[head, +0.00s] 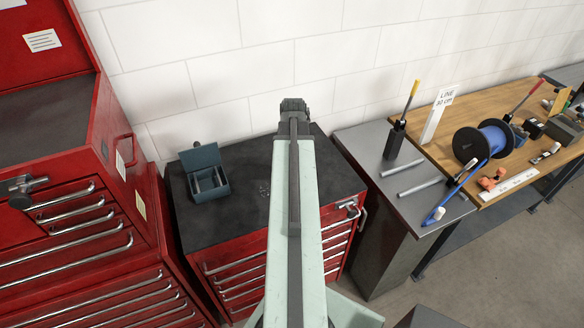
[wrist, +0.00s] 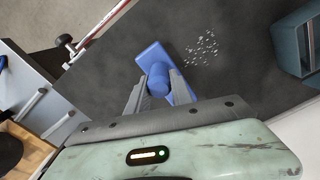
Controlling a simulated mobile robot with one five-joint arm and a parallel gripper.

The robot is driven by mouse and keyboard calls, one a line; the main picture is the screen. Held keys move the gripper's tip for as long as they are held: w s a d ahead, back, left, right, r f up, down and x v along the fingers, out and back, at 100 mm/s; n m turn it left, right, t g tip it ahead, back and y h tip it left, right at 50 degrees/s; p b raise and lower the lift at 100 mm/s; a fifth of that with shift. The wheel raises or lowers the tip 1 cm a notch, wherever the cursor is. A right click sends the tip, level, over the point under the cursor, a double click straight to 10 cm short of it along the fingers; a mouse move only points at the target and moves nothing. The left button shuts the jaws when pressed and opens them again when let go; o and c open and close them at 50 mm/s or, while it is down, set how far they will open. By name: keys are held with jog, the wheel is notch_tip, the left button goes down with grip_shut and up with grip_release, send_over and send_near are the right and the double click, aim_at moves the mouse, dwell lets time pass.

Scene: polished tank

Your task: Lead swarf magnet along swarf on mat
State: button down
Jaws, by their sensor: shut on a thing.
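The swarf magnet (wrist: 153,57) is a blue block with a round blue handle. In the wrist view my gripper (wrist: 159,84) is shut on that handle, with a grey finger on each side. The swarf (wrist: 203,48) is a patch of small silvery chips on the dark mat (wrist: 110,60), just right of the magnet and apart from it. I cannot tell whether the magnet touches the mat. In the head view the swarf (head: 264,190) shows faintly left of my arm, and my arm hides the magnet and my fingertips.
A grey-blue open box (head: 204,174) stands on the mat's left part; it also shows at the right in the wrist view (wrist: 296,42). A tall red tool chest (head: 75,200) stands at left. A grey bench (head: 385,180) with tools stands at right. A white wall is behind.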

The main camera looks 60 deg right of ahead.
jog(key=w+a, duration=0.7)
jog(key=a, duration=0.4)
jog(key=shift+w+f, duration=0.35)
jog(key=shift+w, duration=0.05)
jog(key=shift+f+b, duration=0.6)
jog(key=shift+f, duration=0.2)
jog(key=shift+f, duration=0.2)
